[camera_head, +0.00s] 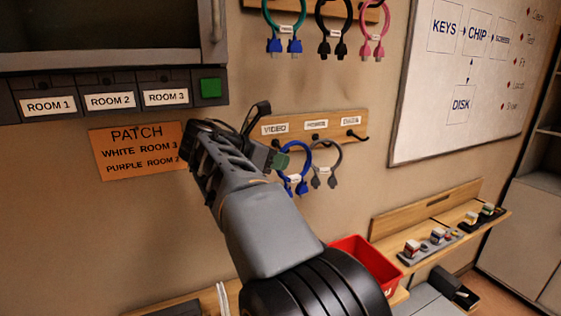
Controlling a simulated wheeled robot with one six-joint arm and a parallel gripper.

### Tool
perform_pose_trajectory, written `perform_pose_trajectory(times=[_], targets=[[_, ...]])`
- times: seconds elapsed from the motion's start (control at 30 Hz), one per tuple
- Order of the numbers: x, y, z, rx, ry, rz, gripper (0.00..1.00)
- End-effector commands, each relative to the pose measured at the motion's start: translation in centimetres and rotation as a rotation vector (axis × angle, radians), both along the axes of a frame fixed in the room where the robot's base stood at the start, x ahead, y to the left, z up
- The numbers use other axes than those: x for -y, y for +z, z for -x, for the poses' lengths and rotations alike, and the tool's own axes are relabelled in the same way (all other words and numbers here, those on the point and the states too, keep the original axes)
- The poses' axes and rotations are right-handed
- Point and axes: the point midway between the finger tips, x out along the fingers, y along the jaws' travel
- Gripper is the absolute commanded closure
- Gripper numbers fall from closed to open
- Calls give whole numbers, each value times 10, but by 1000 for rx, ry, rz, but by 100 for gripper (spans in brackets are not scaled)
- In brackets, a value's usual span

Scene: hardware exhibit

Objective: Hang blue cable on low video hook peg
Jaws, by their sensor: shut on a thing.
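The blue cable (300,187) is a loop with two blue plugs hanging down and a small white tag. It shows at the right of my gripper (271,146), in front of the lower peg rail (340,127). My gripper is shut on the blue cable; the grip itself is mostly hidden by my arm. The VIDEO label (274,128) is at the left end of the lower rail. The low video hook peg beneath it is hidden behind my gripper, so I cannot tell whether the loop touches it.
A grey cable (325,170) hangs close to the right of the blue one. The DATA peg (357,136) is bare. Teal (284,43), black (323,44) and pink (372,46) cables hang above. A red bin (358,252) stands below, and a whiteboard (465,75) is at right.

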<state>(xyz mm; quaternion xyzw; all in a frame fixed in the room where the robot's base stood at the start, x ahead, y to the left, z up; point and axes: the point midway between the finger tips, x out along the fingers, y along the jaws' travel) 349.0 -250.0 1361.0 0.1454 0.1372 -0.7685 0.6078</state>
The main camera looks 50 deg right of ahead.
Motion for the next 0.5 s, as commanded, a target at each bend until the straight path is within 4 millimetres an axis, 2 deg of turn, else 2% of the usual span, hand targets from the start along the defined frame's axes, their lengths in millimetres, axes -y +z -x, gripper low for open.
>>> perform_pose_trajectory(times=[0.5], targets=[[13,-3,-30,-1,-2,0,100]])
